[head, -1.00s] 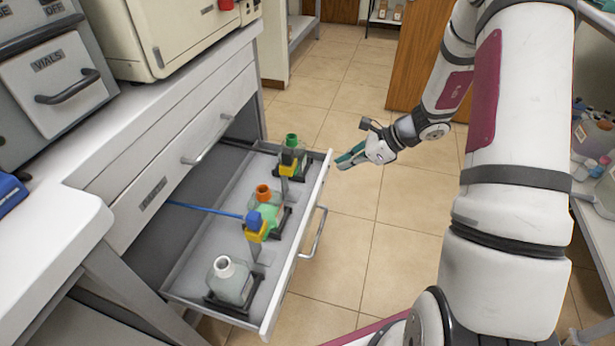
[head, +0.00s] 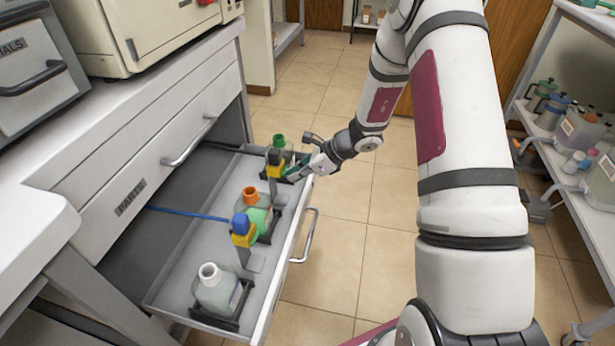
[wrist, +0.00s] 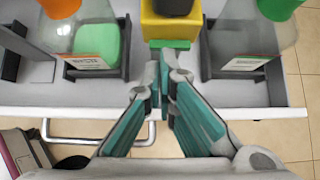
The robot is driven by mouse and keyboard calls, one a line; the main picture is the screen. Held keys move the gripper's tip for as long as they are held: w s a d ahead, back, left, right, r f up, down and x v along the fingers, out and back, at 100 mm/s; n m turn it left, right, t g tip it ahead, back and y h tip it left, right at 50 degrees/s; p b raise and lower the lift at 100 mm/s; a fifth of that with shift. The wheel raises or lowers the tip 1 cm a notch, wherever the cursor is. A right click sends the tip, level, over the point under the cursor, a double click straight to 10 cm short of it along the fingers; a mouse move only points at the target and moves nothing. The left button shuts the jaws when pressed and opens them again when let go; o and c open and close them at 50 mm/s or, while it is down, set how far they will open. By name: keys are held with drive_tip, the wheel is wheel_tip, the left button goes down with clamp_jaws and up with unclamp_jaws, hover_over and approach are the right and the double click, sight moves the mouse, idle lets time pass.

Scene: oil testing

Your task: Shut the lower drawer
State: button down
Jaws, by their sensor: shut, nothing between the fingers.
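The lower drawer (head: 171,287) stands pulled out below a closed upper drawer. Its front panel with a bar handle (head: 305,236) faces right in the head view; the handle also shows in the wrist view (wrist: 98,142). Inside are bottles in dark holders: one with a white cap (head: 209,271), one with an orange cap (head: 251,195), one with a green cap (head: 279,140). My gripper (head: 290,174) is shut and empty. It is over the drawer's front edge near the far end, its tips close to a yellow block (wrist: 171,26); I cannot tell whether they touch.
A blue-topped yellow piece (head: 242,232) and a blue rod (head: 188,214) are also in the drawer. A shelf with bottles (head: 585,135) stands on the right. The tiled floor (head: 370,230) before the drawer is clear.

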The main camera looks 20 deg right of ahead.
drive_tip(key=shift+w+a, duration=0.15)
drive_tip(key=shift+a, duration=0.1)
drive_tip(key=w+a+p, duration=0.1)
drive_tip(key=w+a, duration=1.2)
drive_tip(key=a, duration=0.5)
drive_tip(key=shift+w+a+p, duration=0.15)
drive_tip(key=shift+p, duration=0.15)
